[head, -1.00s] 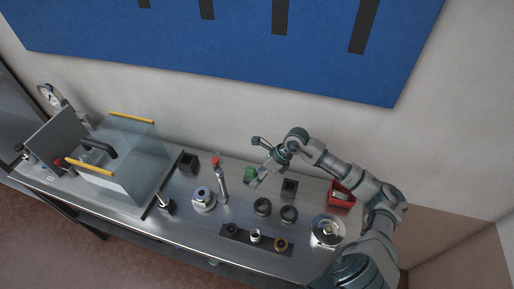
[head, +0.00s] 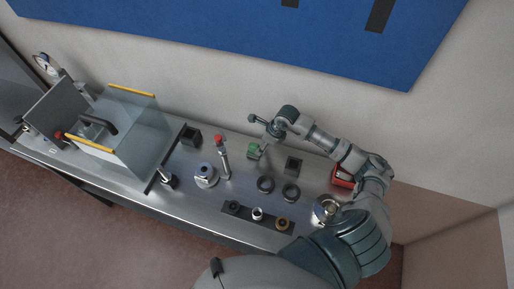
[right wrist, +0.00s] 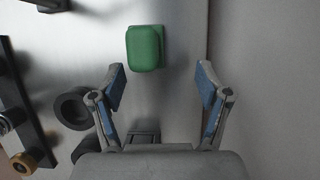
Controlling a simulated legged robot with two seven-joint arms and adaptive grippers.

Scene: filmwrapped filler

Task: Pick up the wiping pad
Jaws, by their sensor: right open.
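The wiping pad appears to be the small green block (head: 254,150) on the steel bench, toward the wall side. In the right wrist view the green pad (right wrist: 145,48) lies ahead of the fingertips, left of the middle of the gap between them. My right gripper (head: 258,134) is beside the pad in the head view, with one finger close to it. In the right wrist view my right gripper (right wrist: 160,78) is open with nothing between its fingers. Contact with the pad cannot be told. My left gripper is not in view.
Dark rings (head: 265,184), a dark square block (head: 293,165) and a red bin (head: 343,178) stand near the pad. A red-topped upright tool (head: 222,158) stands to its left. A glass-walled enclosure (head: 130,125) fills the bench's left part. The wall runs close behind.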

